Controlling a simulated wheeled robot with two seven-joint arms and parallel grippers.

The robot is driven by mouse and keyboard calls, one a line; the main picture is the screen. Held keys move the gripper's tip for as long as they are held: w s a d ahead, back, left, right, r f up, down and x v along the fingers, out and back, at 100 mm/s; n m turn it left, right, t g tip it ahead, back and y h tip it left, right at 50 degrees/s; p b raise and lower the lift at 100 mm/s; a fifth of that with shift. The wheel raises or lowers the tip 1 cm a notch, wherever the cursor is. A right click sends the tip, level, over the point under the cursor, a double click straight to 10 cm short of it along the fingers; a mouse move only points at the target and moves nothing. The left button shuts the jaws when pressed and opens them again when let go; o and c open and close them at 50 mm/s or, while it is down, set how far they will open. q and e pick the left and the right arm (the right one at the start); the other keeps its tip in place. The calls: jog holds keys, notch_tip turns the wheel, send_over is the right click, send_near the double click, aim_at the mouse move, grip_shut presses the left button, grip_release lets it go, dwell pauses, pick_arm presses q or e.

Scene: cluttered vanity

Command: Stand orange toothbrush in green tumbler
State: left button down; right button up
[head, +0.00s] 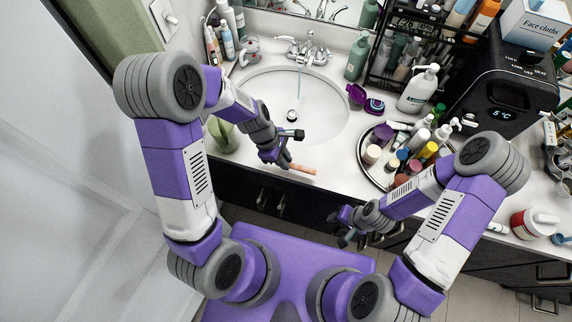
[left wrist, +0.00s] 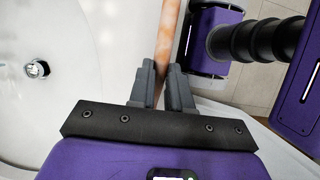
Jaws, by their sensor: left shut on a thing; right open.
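The orange toothbrush (head: 302,168) is held in my left gripper (head: 284,162), over the counter's front edge by the sink. In the left wrist view, the toothbrush (left wrist: 170,32) runs between the two shut fingers (left wrist: 163,84) and out of the top of the picture. The translucent green tumbler (head: 222,136) stands on the counter left of the sink, to the left of my left gripper and apart from it; my arm hides part of it. My right gripper (head: 346,228) is open and empty, low in front of the cabinet.
The sink basin (head: 315,112) lies behind my left gripper. A round tray (head: 368,172) crowded with bottles and jars stands to the right. A white pump bottle (head: 417,90), a purple open case (head: 373,105) and a black rack are behind it. Bare counter shows in front of the sink.

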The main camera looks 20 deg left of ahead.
pick_arm(q)
notch_tip(320, 180, down, 3)
jog(key=shift+f, duration=0.1)
jog(key=shift+f+b, duration=0.2)
jog(key=shift+b, duration=0.15)
jog(key=c, duration=1.1)
grip_release()
jog(key=shift+o, duration=0.2)
jog(key=v, duration=0.2)
jog(key=p+v, duration=0.1)
jog(key=v, duration=0.2)
jog(key=p+v, duration=0.1)
jog(key=v, duration=0.1)
jog(key=shift+s+a+r, duration=0.15)
jog(key=shift+a+r, duration=0.05)
jog(key=shift+a, duration=0.2)
